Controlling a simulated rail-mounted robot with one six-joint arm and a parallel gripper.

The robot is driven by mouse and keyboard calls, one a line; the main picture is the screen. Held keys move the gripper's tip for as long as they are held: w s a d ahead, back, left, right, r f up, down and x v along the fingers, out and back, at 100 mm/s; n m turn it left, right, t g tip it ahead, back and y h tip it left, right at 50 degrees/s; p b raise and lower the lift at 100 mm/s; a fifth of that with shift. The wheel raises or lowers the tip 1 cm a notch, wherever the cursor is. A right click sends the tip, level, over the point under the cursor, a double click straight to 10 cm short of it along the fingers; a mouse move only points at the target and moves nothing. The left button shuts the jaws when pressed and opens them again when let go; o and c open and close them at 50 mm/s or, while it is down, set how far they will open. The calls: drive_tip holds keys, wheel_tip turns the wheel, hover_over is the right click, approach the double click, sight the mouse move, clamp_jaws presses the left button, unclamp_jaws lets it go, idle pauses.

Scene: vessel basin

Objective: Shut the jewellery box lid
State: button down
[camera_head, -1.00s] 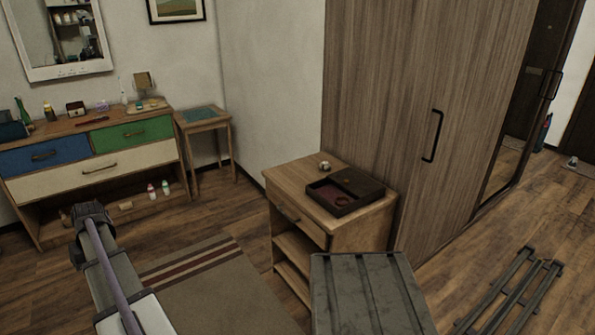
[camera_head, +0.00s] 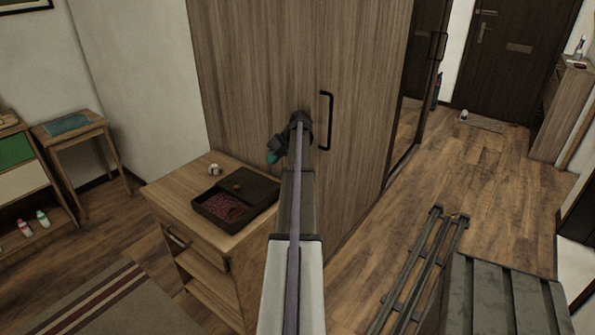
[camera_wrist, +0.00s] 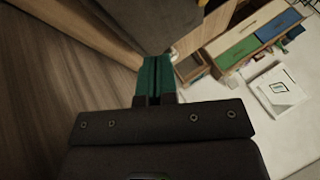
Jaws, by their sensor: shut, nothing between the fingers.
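The dark jewellery box (camera_head: 202,214) sits on top of the small wooden cabinet. Its reddish inside shows at the front left, so it is open. A dark panel (camera_head: 262,186), apparently the lid, shows at its back right, with a small brown round thing at its edge. My gripper (camera_head: 272,157) is beyond and above the box in the head view, before the wardrobe. Its teal fingers are shut and empty; they also show in the wrist view (camera_wrist: 153,80). A dark slab (camera_wrist: 150,22) lies just beyond the fingertips there; I cannot tell whether they touch.
The wooden cabinet (camera_head: 165,194) stands against the wardrobe (camera_head: 250,80), whose black handle (camera_head: 326,120) is right of my gripper. A small metallic item (camera_head: 214,169) lies behind the box. A dark folded rack (camera_head: 425,265) lies on the floor.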

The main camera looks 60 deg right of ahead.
drive_tip(key=n+b, duration=0.1)
drive_tip(key=b, duration=0.7)
approach(246, 188)
drive_tip(key=w+f, duration=0.2)
drive_tip(key=f, duration=0.1)
drive_tip(key=w+d+f, duration=0.1)
drive_tip(key=shift+w+d+f, duration=0.1)
drive_tip(key=shift+f, duration=0.25)
drive_tip(key=a, duration=0.1)
drive_tip(key=w+a, duration=0.1)
drive_tip(key=a, duration=0.1)
drive_tip(key=shift+w+a+r, duration=0.1)
drive_tip(key=shift+w+r, duration=0.1)
drive_tip(key=shift+w, duration=0.15)
drive_tip(key=shift+w+a, duration=0.25)
drive_tip(key=shift+a, duration=0.05)
